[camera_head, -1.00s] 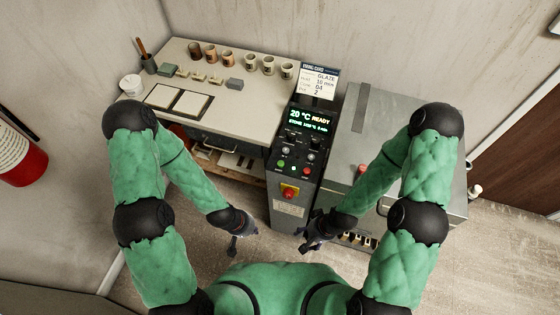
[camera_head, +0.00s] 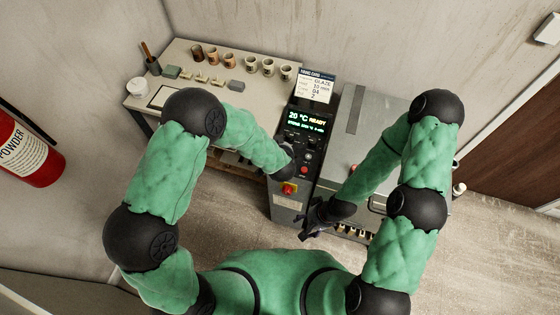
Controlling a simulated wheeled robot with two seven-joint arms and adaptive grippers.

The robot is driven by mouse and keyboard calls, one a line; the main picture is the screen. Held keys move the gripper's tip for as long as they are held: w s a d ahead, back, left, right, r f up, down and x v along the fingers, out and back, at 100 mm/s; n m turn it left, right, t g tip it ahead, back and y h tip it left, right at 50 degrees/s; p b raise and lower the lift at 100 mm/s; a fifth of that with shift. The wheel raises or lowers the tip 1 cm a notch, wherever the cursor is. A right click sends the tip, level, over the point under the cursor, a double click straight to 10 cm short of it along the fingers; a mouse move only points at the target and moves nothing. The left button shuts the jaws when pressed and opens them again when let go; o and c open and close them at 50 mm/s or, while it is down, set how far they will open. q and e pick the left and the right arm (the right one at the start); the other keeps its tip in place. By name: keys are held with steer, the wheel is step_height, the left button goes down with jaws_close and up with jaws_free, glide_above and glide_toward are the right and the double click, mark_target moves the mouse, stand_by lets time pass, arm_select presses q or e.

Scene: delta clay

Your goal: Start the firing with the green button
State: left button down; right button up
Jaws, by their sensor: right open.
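The dark control panel (camera_head: 303,141) stands in the middle, its display (camera_head: 307,121) reading 20 °C READY. My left gripper (camera_head: 288,151) is at the left side of the panel's button area. It is dark against the panel and its fingers cannot be made out. The green button is hidden behind it, and I cannot tell whether they touch. My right gripper (camera_head: 308,229) is open and empty, low in front of the kiln, right of the control post.
A red emergency knob (camera_head: 289,188) on yellow sits just below my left gripper. The grey kiln (camera_head: 360,130) is to the right. A table (camera_head: 215,100) with cups and test pieces is behind left. A red extinguisher (camera_head: 30,155) is at far left.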

arm_select(q)
steer(key=shift+f, duration=0.15)
step_height(320, 180, down, 7)
steer(key=b, duration=0.7)
steer(key=shift+f+b, duration=0.5)
steer(key=shift+f, duration=0.3)
steer(key=shift+f, duration=0.15)
stand_by(0.6)
steer(key=shift+f, duration=0.25)
steer(key=shift+f+b, duration=0.35)
steer(key=shift+f, duration=0.1)
stand_by(0.8)
steer(key=shift+r, duration=0.1)
steer(key=shift+r+p, duration=0.75)
steer(key=shift+p, duration=0.15)
steer(key=shift+r, duration=0.1)
